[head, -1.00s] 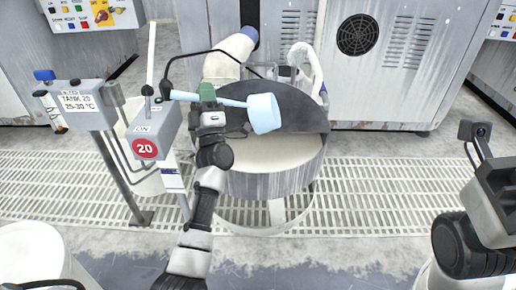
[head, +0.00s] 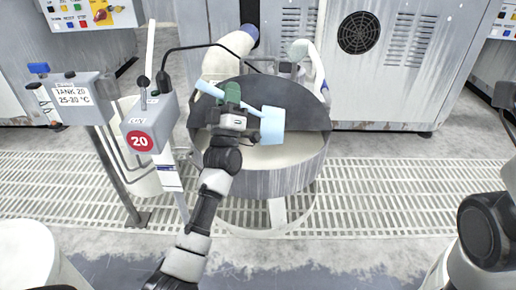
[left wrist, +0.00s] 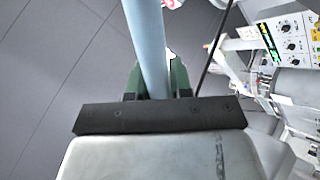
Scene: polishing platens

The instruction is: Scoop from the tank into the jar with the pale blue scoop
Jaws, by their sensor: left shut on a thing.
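The pale blue scoop (head: 272,125) has a long handle and a cup-shaped head. My left gripper (head: 228,100) is shut on its handle, and the left wrist view shows the handle (left wrist: 147,45) between the green fingers. The scoop's head hangs over the open front of the round grey tank (head: 280,183), in front of its dark half lid (head: 285,95). Pale contents (head: 290,153) show inside the tank. I cannot tell whether the scoop holds anything. No jar can be made out for sure. My right gripper (head: 507,95) is only partly in view at the right edge, its fingers unclear.
A white rounded container (head: 28,250) is at the lower left. Grey machine cabinets (head: 385,90) stand behind. The grated floor right of the tank is clear.

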